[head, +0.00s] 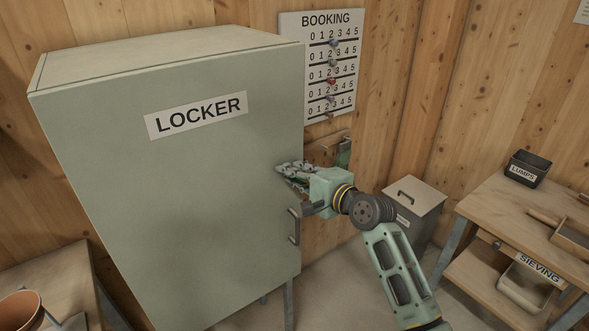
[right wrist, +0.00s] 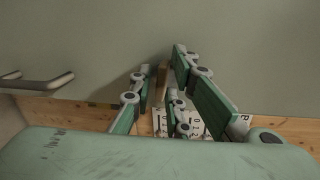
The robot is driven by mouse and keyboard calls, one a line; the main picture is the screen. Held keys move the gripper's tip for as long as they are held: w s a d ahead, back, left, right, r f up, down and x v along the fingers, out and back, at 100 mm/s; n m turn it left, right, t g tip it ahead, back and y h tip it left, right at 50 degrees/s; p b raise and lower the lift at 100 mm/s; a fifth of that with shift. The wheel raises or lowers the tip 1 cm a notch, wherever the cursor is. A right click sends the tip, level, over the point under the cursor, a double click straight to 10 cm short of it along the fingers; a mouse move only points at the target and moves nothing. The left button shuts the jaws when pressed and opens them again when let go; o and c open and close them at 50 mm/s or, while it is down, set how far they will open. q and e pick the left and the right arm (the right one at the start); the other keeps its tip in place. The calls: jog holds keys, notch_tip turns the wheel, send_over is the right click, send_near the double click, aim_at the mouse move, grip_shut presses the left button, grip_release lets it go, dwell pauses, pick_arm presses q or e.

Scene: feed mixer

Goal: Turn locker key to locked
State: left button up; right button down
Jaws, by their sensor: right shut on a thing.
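The grey-green locker (head: 170,190) stands at left with its door closed and a LOCKER label on it. My right gripper (head: 282,170) is at the right side of the door, above the door handle (head: 294,226). In the right wrist view its fingers (right wrist: 160,92) are closed around a small tan piece, the locker key (right wrist: 161,76), against the door. The fingers hide the key in the head view, and I cannot tell which way it is turned. The handle also shows in the wrist view (right wrist: 38,82). My left gripper is out of view.
A BOOKING board (head: 348,50) with coloured pegs hangs on the wood wall behind. A grey lidded bin (head: 415,205) stands right of my right arm. The table at right (head: 490,205) holds a black LUMPS box (head: 528,168). A brown pot (head: 18,312) is at lower left.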

jog(key=n, duration=0.1)
jog(key=n+p, duration=0.1)
jog(key=n, duration=0.1)
jog(key=shift+s+f+h, duration=0.15)
jog(key=shift+f+h, duration=0.2)
jog(key=shift+h, duration=0.05)
jog(key=shift+f+n, duration=0.15)
jog(key=shift+n, duration=0.15)
jog(key=c, duration=1.8)
grip_release()
jog(key=shift+d, duration=0.1)
jog(key=shift+o, duration=0.2)
jog(key=shift+r, duration=0.3)
